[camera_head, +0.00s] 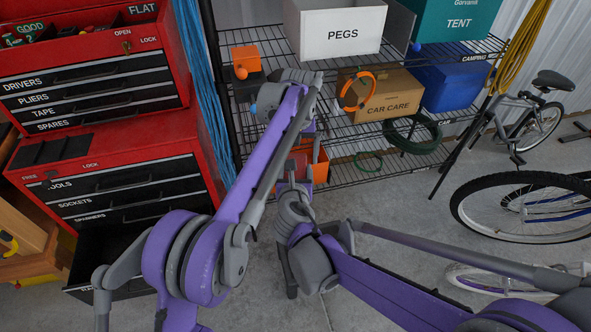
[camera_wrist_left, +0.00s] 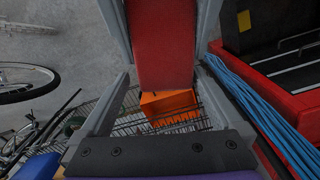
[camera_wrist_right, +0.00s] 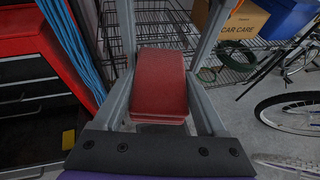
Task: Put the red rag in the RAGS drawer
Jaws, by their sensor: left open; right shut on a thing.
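The red rag (camera_wrist_right: 160,85) is a thick, folded red block between the fingers of my right gripper (camera_wrist_right: 160,76), which is shut on it. The rag also fills the space between the fingers of my left gripper (camera_wrist_left: 164,76) in the left wrist view (camera_wrist_left: 162,40). My left gripper is open around or just before it; contact cannot be told. A low black drawer (camera_head: 103,250) stands pulled out at the bottom of the red cabinet, left of my grippers. Its front label is mostly covered by my left arm.
The red tool cabinet (camera_head: 115,140) has several closed labelled drawers above the open one. A wire shelf (camera_head: 350,170) with a PEGS box (camera_head: 340,35), a CAR CARE box (camera_head: 395,95) and an orange bin (camera_wrist_left: 170,105) stands behind. Bicycles (camera_head: 525,205) stand at right. Blue cords (camera_head: 200,80) hang beside the cabinet.

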